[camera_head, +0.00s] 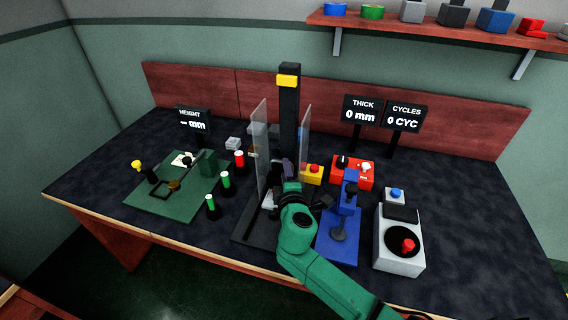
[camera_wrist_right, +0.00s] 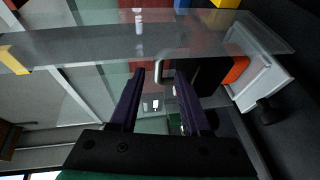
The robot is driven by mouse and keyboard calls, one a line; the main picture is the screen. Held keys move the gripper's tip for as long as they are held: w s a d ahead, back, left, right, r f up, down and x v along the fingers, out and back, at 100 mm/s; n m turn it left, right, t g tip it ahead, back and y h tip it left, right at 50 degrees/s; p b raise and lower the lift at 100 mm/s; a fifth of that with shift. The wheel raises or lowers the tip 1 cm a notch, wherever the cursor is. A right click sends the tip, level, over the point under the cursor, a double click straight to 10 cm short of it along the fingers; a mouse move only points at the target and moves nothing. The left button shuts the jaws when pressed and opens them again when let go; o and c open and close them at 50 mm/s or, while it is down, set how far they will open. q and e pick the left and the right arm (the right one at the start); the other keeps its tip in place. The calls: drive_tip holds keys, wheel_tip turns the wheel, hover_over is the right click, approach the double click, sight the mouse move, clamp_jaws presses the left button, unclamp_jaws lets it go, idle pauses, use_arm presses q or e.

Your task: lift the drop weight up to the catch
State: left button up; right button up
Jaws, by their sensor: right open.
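The dark drop tower (camera_head: 289,120) stands upright at the middle of the bench, with a yellow block (camera_head: 287,81) near its top. My right gripper (camera_head: 286,170) is low in front of the tower, between two clear guard panels. In the right wrist view its purple fingers (camera_wrist_right: 160,80) are apart. A bent metal handle (camera_wrist_right: 159,70) shows at the gap between the fingertips, beside a dark block (camera_wrist_right: 206,72) that looks like the drop weight. I cannot tell whether the fingers touch the handle. In the head view my gripper and arm hide the weight. My left gripper is not in view.
The left clear panel (camera_head: 262,140) and right clear panel (camera_head: 305,132) flank the gripper closely. A blue press (camera_head: 338,235) and grey box with a red knob (camera_head: 400,250) stand right. Green-capped posts and a green plate (camera_head: 160,205) are left.

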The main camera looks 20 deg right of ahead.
sight(282, 171)
drive_tip(key=x, duration=0.3)
drive_tip(key=shift+w, duration=0.25)
drive_tip(key=shift+c, duration=0.7)
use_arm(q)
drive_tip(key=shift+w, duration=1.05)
use_arm(e)
clamp_jaws()
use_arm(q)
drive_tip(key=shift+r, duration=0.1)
